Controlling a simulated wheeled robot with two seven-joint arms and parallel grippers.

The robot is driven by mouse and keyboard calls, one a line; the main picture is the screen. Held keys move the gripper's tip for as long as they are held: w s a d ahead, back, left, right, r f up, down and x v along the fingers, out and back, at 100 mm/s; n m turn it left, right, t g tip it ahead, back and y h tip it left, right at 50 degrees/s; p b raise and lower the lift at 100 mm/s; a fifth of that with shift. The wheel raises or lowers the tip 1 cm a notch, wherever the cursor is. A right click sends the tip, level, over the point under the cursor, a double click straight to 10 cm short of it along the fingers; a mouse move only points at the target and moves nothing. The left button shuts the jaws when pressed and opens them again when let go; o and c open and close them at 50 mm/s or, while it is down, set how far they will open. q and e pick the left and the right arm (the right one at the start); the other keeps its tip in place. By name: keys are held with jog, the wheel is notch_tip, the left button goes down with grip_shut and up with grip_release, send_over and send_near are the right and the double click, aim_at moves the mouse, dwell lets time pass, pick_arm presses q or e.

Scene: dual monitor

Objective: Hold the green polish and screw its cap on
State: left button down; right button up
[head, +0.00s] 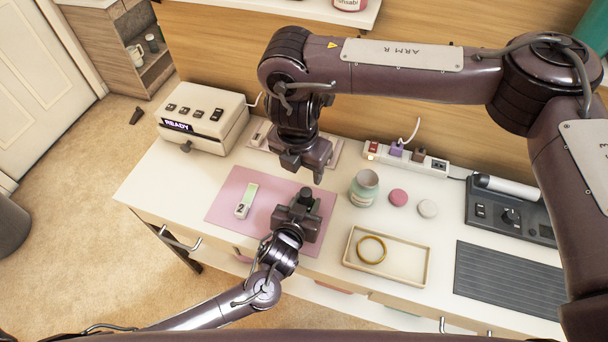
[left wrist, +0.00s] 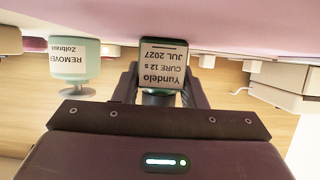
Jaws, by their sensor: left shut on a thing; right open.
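My left gripper (head: 298,215) is low over the pink mat (head: 225,205). It is shut on the green polish, whose white label reads "Yundelo" in the left wrist view (left wrist: 163,65), where the picture is upside down. The bottle stands between the fingers with its base close to the mat. In the head view a dark round piece (head: 306,196) shows at this gripper; I cannot tell whether it is the cap. My right gripper (head: 304,170) is open and points down above and slightly behind the left one, apart from it. No separate cap is clearly visible.
A white holder marked 2 (head: 243,210) with a light green strip lies on the mat. A mint remover jar (head: 364,188), a pink disc (head: 398,196) and a white disc (head: 427,208) stand to the right. A tray (head: 420,270) holds a yellow ring (head: 372,250). A "READY" box (head: 203,120) is at left.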

dwell(0.3)
pick_arm(q)
jog(key=c, duration=0.8)
grip_release()
jog(key=shift+s, duration=0.1)
jog(key=v, duration=0.7)
jog(key=shift+s+a+r, duration=0.15)
jog(key=shift+s, duration=0.1)
jog(key=shift+s, duration=0.1)
